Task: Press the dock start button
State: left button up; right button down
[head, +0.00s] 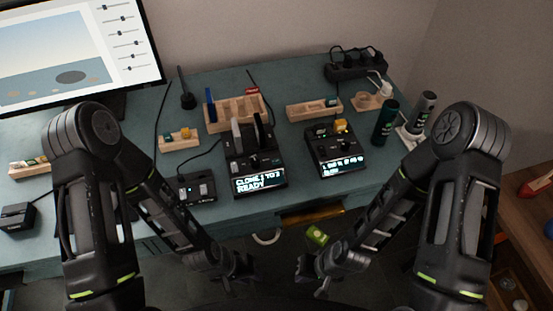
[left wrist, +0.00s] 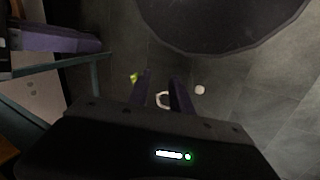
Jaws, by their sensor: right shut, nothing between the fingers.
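The dock (head: 255,162) is a black box on the teal table, with a lit screen reading "CLONE 1 TO 3 READY". A pale drive (head: 236,133) and a dark drive (head: 259,130) stand upright in its top. Small controls show above its screen, but I cannot tell which is the start button. My left gripper (head: 238,274) is low in front of the table, apart from the dock. In the left wrist view its two fingers (left wrist: 161,92) are apart with nothing between them. My right gripper (head: 308,278) is also low in front of the table, shut and empty.
A second black device (head: 336,150) with a lit screen stands right of the dock, and a small black box (head: 197,188) left of it. Wooden holders (head: 238,110) stand behind. Dark cylinders (head: 385,123) stand at right. A monitor (head: 75,50) fills the back left.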

pick_arm(q)
grip_shut()
dwell(1.4)
